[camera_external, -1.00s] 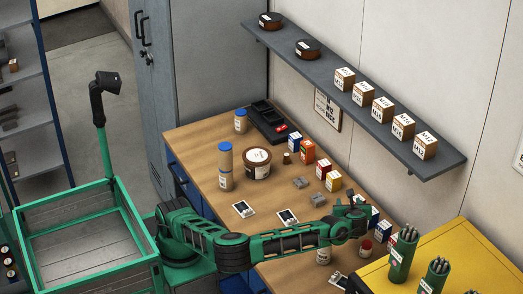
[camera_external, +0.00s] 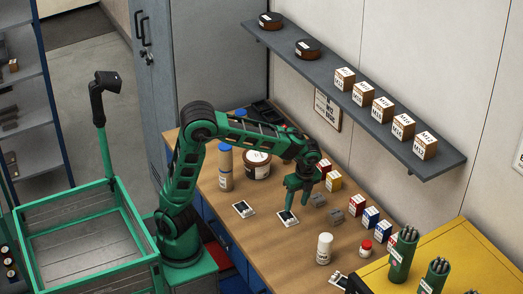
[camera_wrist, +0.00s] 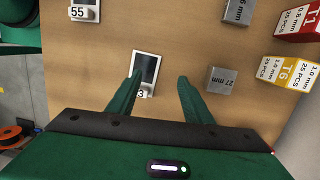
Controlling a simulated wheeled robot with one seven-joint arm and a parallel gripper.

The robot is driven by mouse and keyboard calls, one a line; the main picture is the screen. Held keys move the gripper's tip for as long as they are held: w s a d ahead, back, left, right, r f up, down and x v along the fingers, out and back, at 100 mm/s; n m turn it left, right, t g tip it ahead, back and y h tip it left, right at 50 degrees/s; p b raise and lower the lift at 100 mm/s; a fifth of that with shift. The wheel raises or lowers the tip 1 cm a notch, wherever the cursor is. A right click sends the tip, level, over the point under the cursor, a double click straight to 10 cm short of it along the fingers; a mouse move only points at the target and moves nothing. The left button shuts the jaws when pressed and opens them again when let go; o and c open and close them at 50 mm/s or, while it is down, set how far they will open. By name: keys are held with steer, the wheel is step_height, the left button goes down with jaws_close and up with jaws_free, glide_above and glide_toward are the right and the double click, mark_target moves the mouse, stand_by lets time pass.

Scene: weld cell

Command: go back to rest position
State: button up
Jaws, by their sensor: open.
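My gripper (camera_external: 296,204) hangs fingers down over the middle of the wooden workbench (camera_external: 285,258), with my arm bent up from its base at the bench's left front. In the wrist view my gripper (camera_wrist: 160,88) has its two green fingers spread apart with nothing between them but bench and a small dark-faced card (camera_wrist: 146,68). That card, numbered at its lower edge, lies flat just beyond the fingertips; it also shows in the external view (camera_external: 288,219). I cannot tell the exact height of the fingertips above the bench.
Grey metal blocks (camera_external: 336,216) lie right of my gripper, near a yellow box (camera_external: 333,182). A white bottle (camera_external: 324,249) stands nearer the front. A wall shelf (camera_external: 360,100) hangs above.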

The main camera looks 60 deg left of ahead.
steer(key=s+n+h, duration=0.1)
steer(key=s+n, duration=0.1)
steer(key=s, duration=0.3)
steer(key=s+r+n, duration=0.1)
steer(key=s+n, duration=0.1)
steer(key=s, duration=0.3)
steer(key=s+a+r+n+h, duration=0.1)
steer(key=s+n, duration=0.1)
steer(key=s, duration=0.4)
steer(key=shift+n+h, duration=0.3)
steer(key=s+a+f+n+y, duration=0.1)
steer(key=s+n, duration=0.3)
steer(key=s, duration=0.6)
steer(key=shift+a+f+n+t, duration=0.25)
steer(key=shift+a+n+t, duration=0.05)
steer(key=shift+n, duration=0.1)
